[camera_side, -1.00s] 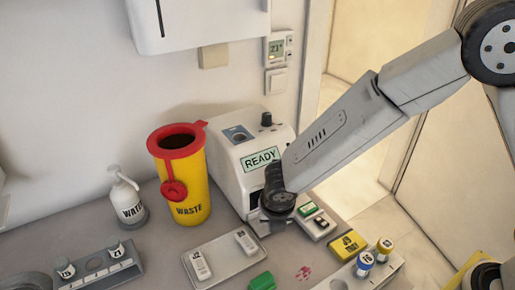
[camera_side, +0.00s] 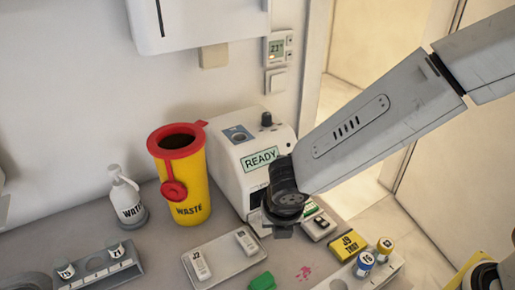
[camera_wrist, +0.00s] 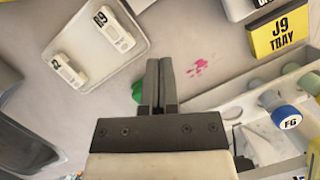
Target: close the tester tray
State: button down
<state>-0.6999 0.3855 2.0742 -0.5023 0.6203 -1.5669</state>
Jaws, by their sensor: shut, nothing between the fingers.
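The tester (camera_side: 232,150) is a white machine against the wall, with a green-lit READY display (camera_side: 260,159) and a dark opening low on its front. My gripper (camera_side: 283,233) is in front of this lower part and hides much of it. I cannot make out the tester's tray clearly or how far it stands out. In the wrist view my gripper's two fingers (camera_wrist: 161,65) are together with nothing between them, above the bench. The tester is not seen in the wrist view.
A grey tray (camera_side: 224,269) with two white cassettes lies left of my gripper, beside a green object (camera_side: 262,281). A yellow J9 box (camera_side: 348,246) and a vial rack (camera_side: 390,268) stand right. The yellow waste bin (camera_side: 186,190) and water bottle (camera_side: 128,203) stand left.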

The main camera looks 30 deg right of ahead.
jog(key=shift+v, duration=2.5)
jog(key=shift+d, duration=0.1)
jog(key=s+d+f+m, duration=0.2)
jog(key=d+m, duration=0.9)
jog(key=m, duration=0.4)
jog(key=s+d+f+m+y, duration=0.1)
jog(key=s+d+f+m, duration=0.1)
jog(key=d+m, duration=0.9)
jog(key=m, duration=0.4)
jog(key=shift+s+d+m+g+y, duration=0.3)
jog(key=shift+s+d, duration=0.05)
jog(key=shift+d, duration=0.05)
